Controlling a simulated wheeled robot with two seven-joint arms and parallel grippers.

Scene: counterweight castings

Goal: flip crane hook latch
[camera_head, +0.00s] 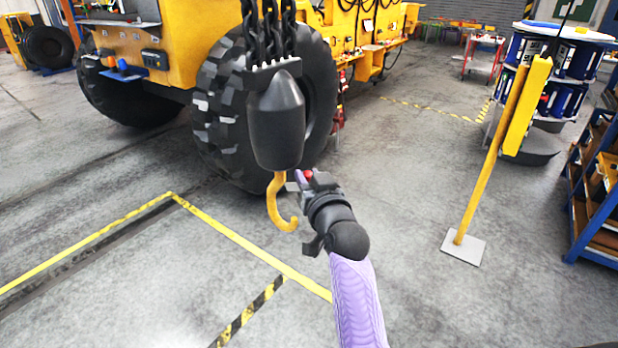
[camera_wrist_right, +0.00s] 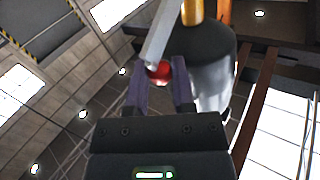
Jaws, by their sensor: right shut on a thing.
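A yellow crane hook (camera_head: 275,205) hangs below a dark hook block (camera_head: 276,125) on black chains. My right gripper (camera_head: 302,178) is just right of the hook's shank, below the block. It is shut on a red knob (camera_wrist_right: 158,72), which sits between the purple fingers in the right wrist view. A grey bar, which looks like the latch (camera_wrist_right: 162,36), runs up from the knob toward the yellow shank (camera_wrist_right: 192,12). In the head view the red knob shows small beside the fingers, and the latch is mostly hidden. My left gripper is not in view.
A large tyre (camera_head: 213,125) of a yellow vehicle (camera_head: 188,40) stands close behind the block. A yellow post (camera_head: 480,165) on a grey base stands at the right, before blue shelving (camera_head: 590,215). The floor around the hook is clear, with yellow lines.

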